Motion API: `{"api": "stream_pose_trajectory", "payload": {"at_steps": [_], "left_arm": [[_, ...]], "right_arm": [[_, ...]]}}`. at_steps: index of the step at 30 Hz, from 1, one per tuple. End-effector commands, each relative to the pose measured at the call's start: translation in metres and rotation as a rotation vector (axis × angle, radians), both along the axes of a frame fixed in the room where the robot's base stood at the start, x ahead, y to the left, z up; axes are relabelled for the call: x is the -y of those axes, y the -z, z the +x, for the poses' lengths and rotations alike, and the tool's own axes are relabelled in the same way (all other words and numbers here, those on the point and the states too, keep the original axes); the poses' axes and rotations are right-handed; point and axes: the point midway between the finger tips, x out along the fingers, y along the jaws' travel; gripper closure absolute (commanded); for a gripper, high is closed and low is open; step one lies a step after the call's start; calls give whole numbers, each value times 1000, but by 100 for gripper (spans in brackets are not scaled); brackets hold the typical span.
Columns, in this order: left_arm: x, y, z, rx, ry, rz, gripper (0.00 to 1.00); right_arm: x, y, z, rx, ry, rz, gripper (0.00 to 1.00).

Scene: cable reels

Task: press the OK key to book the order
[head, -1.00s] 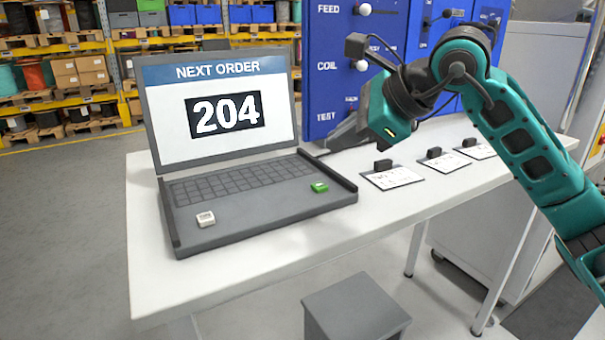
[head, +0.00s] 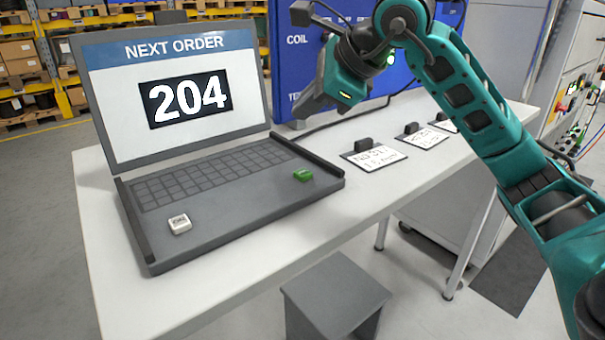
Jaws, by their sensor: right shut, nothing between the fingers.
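A grey laptop (head: 222,206) stands open on the white table (head: 395,172). Its screen (head: 185,98) reads "NEXT ORDER 204". A green key (head: 303,175) sits at the right front of the keyboard deck; its label is too small to read surely. A white key (head: 180,223) with an unclear dark label sits at the left front. My right gripper (head: 303,110) is shut and empty, up and behind the green key, apart from it, beside the screen's right edge. Its fingers point down and left. My left gripper is out of view.
Several label cards with dark clips (head: 374,160) lie to the right of the laptop. A dark cable runs behind them. A grey stool (head: 335,295) stands before the table. Shelving (head: 45,70) is at the back left.

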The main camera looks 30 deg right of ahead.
Motion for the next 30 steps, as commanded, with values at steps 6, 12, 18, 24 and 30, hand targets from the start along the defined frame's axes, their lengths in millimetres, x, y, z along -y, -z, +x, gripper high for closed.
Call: {"api": "stream_pose_trajectory", "payload": {"at_steps": [6, 12, 18, 24, 30], "left_arm": [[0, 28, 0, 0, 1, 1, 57], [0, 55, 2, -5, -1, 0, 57], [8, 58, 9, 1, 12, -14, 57], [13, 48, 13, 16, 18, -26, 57], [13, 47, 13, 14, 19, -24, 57]], "right_arm": [[0, 31, 0, -1, -1, 0, 100], [-1, 61, 0, -2, -3, 1, 100], [0, 79, 0, 0, -1, -1, 100], [0, 81, 0, 0, 0, 0, 100], [0, 81, 0, -1, -1, 0, 100]]}}
